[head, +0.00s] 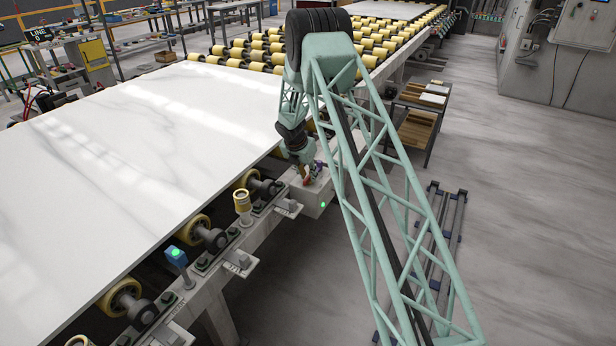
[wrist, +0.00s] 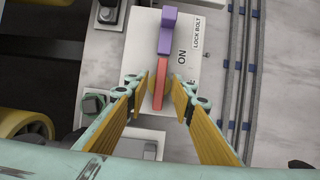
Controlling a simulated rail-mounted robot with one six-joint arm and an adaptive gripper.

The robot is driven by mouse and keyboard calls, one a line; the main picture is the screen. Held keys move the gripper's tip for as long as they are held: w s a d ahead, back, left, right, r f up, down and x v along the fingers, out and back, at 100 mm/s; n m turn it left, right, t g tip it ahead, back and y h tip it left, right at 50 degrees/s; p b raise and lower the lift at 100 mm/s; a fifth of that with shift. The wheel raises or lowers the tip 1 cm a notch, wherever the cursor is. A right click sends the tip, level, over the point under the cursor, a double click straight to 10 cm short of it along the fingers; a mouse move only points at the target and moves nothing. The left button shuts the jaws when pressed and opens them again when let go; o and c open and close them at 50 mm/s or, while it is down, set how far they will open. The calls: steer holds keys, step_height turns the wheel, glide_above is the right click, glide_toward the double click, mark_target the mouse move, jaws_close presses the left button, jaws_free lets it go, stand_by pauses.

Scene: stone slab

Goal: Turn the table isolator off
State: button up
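The isolator box (head: 316,192) is pale grey, fixed at the table's right edge. Its face (wrist: 190,75) carries the words ON and LOCK BOLT in the wrist view. A long red handle (wrist: 162,82) runs up the face beside ON. A purple block (wrist: 167,30) sits at the handle's upper end, near the LOCK BOLT label. My gripper (wrist: 163,88) is open, its yellow fingers on either side of the red handle with gaps visible. I cannot tell how far the fingertips are above the face. In the head view my arm partly hides the box.
A big white stone slab (head: 150,150) lies on the table left of the box. A blue post with a green light (head: 176,256) and a yellow-topped post (head: 243,205) stand along the edge. The floor (head: 520,200) to the right is mostly clear.

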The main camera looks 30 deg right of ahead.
jaws_close()
steer(key=shift+m, duration=0.5)
steer(key=m, duration=0.1)
steer(key=m+g+p, duration=0.1)
steer(key=m, duration=0.1)
steer(key=shift+w+a+m+g+h, duration=0.1)
steer(key=shift+w+m+g+h, duration=0.05)
steer(key=shift+m+g+h, duration=0.15)
steer(key=m+g, duration=0.1)
steer(key=m, duration=0.2)
steer(key=shift+w+m, duration=0.1)
steer(key=shift+m, duration=0.2)
steer(key=m+g, duration=0.1)
steer(key=m, duration=0.2)
steer(key=m+g, duration=0.1)
steer(key=m, duration=0.2)
steer(key=shift+w+f+g+y, duration=0.15)
steer(key=shift+g+y, duration=0.15)
steer(key=shift+y, duration=0.1)
steer(key=shift+m+g+y+b, duration=0.4)
steer(key=shift+m+g+b, duration=0.25)
steer(key=shift+m, duration=1.15)
